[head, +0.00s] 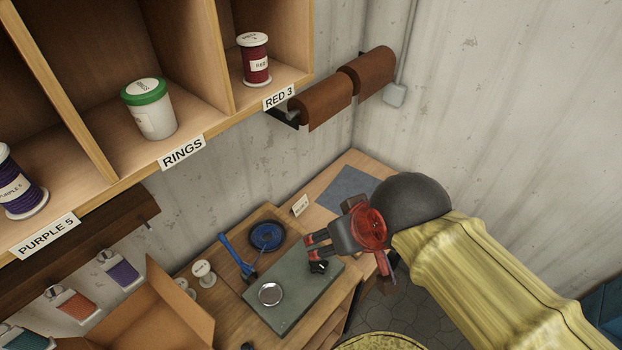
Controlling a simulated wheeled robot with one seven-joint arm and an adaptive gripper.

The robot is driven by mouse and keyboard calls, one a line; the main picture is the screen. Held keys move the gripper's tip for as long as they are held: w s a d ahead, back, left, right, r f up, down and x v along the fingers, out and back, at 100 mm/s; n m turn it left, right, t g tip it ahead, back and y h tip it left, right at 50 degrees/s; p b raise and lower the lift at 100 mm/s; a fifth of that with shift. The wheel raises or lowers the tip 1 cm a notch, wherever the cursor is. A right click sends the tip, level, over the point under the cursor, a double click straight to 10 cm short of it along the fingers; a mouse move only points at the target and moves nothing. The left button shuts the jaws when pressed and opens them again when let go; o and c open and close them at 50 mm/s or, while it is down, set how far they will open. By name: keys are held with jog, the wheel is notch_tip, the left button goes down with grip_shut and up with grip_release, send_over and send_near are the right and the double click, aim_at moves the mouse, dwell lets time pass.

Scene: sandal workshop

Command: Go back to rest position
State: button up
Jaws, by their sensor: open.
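My gripper (314,252) hangs over the right part of the workbench. Its dark fingers with red parts point left and stand apart, with nothing seen between them. It is above or close to the edge of a grey-green mat (318,296); the exact height is hard to tell. My arm, in a yellow sleeve, comes in from the lower right and hides part of the bench's right end.
On the bench (225,288) are a metal dish (270,294), a blue round dish (267,236), a blue-handled tool (237,256) and an open cardboard box (152,312). Shelves with spools and a jar (150,112) overhang the left. Leather rolls (326,102) hang on the wall.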

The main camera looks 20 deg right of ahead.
notch_tip(320, 180, down, 18)
jog(key=b, duration=1.7)
jog(key=shift+r, duration=0.25)
